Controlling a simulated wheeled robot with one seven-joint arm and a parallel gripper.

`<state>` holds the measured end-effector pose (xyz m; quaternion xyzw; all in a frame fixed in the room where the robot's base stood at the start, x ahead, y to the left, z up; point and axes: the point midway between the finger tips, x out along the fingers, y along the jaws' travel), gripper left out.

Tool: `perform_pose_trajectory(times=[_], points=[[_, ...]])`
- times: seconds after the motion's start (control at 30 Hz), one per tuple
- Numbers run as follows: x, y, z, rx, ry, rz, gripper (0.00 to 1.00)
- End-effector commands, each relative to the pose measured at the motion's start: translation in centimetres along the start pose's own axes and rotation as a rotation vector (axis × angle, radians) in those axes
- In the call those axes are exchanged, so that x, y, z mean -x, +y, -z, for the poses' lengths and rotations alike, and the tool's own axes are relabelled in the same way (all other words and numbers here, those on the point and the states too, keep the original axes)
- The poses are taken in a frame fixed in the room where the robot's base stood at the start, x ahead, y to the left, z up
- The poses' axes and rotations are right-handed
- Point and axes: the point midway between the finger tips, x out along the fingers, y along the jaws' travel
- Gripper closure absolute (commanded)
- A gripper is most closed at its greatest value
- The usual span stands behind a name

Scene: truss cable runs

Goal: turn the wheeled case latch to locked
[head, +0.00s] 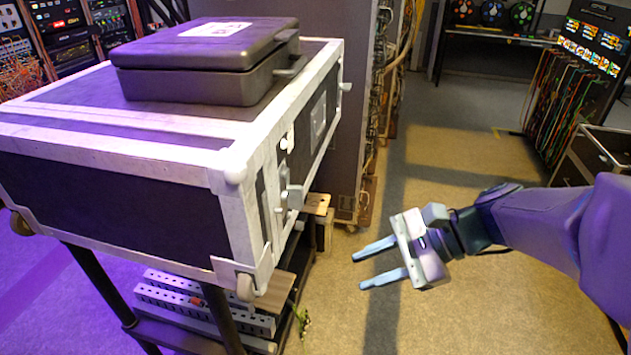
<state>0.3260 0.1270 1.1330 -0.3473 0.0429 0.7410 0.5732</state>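The wheeled case (125,185) is a dark box with pale metal edging and corners, standing at the left on a black frame. Its latch (291,196) is a small grey metal piece standing out from the side that faces right, near the front corner. I cannot tell from this view which position the latch is in. My gripper (371,263) is to the right of the case and a little lower in the picture than the latch. Its two blue fingers are spread apart and point left. Nothing is between them, and they are clear of the case.
A dark carrying case (190,80) with a white label lies on the wheeled case. Perforated metal rails (190,300) lie on the shelf below. A tall cable rack (350,110) stands behind. A cable rack (575,90) is at right. The floor between is open.

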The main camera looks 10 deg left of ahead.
Motion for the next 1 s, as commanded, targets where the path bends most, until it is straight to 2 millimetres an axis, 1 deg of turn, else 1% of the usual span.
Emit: perform_pose_trajectory(times=[0.03,0.07,0.1,0.23,0.3,0.4,0.53,0.67,1.0], points=[[-0.4,-1.3,0.7,-0.096,-0.092,0.053,0.68],[-0.4,-2.2,0.7,-0.148,-0.147,0.087,0.68],[-0.2,-3.4,0.7,-0.210,-0.217,0.127,0.68],[0.9,-6.6,1.3,-0.362,-0.401,0.233,0.68],[1.5,-7.7,1.6,-0.412,-0.468,0.271,0.68],[2.1,-8.7,1.9,-0.452,-0.528,0.304,0.68],[1.9,-9.5,1.6,-0.467,-0.553,0.317,0.68],[0.4,-10.2,0.6,-0.466,-0.553,0.314,0.68],[-5.5,-13.1,-2.5,-0.465,-0.551,0.313,0.68]])
